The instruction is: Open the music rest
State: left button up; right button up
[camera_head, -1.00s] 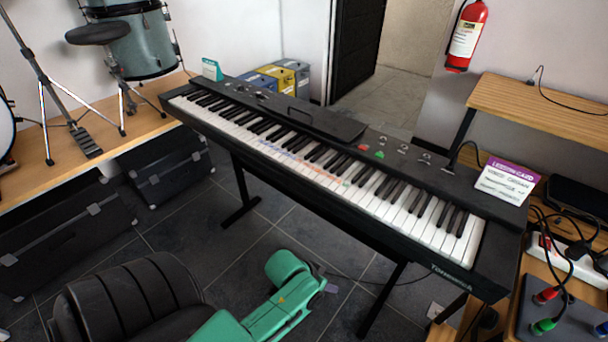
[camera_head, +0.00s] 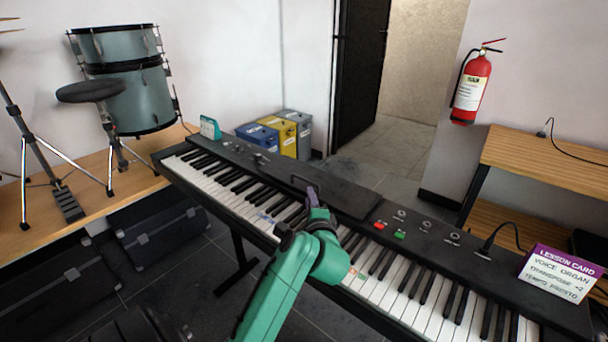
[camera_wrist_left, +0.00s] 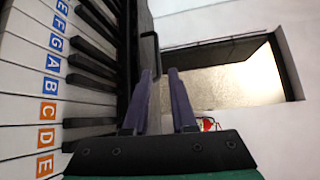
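The music rest (camera_head: 347,197) is a flat black panel lying folded down on top of the keyboard (camera_head: 425,258), behind the keys. A thin dark handle (camera_head: 299,180) stands at its front edge, and the handle also shows in the left wrist view (camera_wrist_left: 156,52). My left gripper (camera_head: 312,195) is over the keys at the panel's front edge, close to the handle. In the left wrist view its two purple fingers (camera_wrist_left: 161,75) are apart with nothing visible between them; the handle is just beyond their tips. I cannot tell whether they touch it. My right gripper is not in view.
A lesson card (camera_head: 560,272) stands on the keyboard's right end, and a small teal card (camera_head: 210,127) on its left end. Red (camera_head: 379,226) and green (camera_head: 400,236) buttons lie right of the rest. Bins (camera_head: 284,135) stand behind the keyboard.

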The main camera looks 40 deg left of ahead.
aim_at(305, 180)
pick_arm(q)
jog(key=x, duration=0.5)
jog(key=shift+w+a+p, duration=0.1)
jog(key=shift+a+p, duration=0.1)
jog(key=shift+p, duration=0.15)
jog(key=x, duration=0.5)
jog(key=shift+w+a+f, duration=0.2)
jog(key=shift+w+f, duration=0.05)
jog(key=shift+f, duration=0.1)
jog(key=shift+w+a, duration=0.15)
jog(key=shift+w, duration=0.05)
jog(key=shift+a+f, duration=0.1)
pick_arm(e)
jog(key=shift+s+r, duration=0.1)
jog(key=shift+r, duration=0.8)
pick_arm(q)
jog(key=shift+w, duration=0.1)
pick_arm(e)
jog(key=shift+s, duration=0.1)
pick_arm(q)
grip_shut()
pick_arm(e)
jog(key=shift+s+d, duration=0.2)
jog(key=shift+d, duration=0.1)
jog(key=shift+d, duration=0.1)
